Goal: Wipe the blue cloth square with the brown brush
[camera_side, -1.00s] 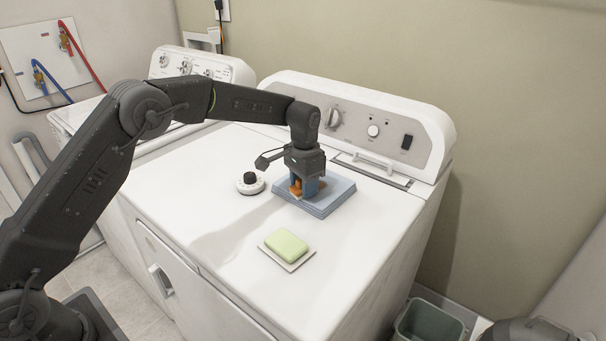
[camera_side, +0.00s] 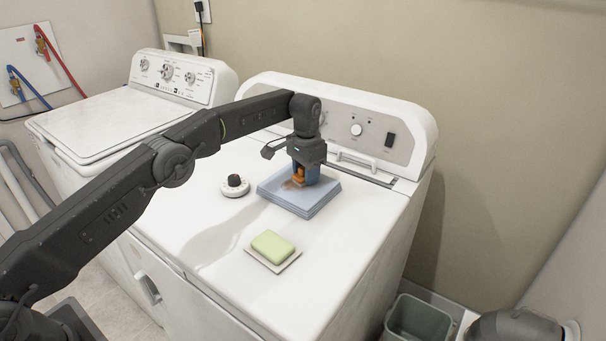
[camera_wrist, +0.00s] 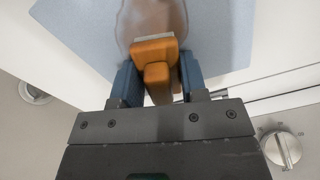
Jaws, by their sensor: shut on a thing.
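The blue cloth square (camera_side: 322,202), a flat folded stack, lies on top of the white machine in the side view. In the wrist view the cloth (camera_wrist: 75,28) fills the upper part. My gripper (camera_side: 304,174) points down over the cloth's back part, with blue fingers shut on the orange-brown brush (camera_side: 298,178). In the wrist view the brush (camera_wrist: 155,56) sits between both fingers. A brownish smear (camera_wrist: 154,14) shows on the cloth beside the brush. The brush's underside is hidden, so I cannot tell whether it touches.
A green soap bar (camera_side: 272,245) on a pale dish stands in front of the cloth. A white round timer with a black knob (camera_side: 235,186) stands to its left. The control panel (camera_side: 376,133) rises behind. The machine top's front left is clear.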

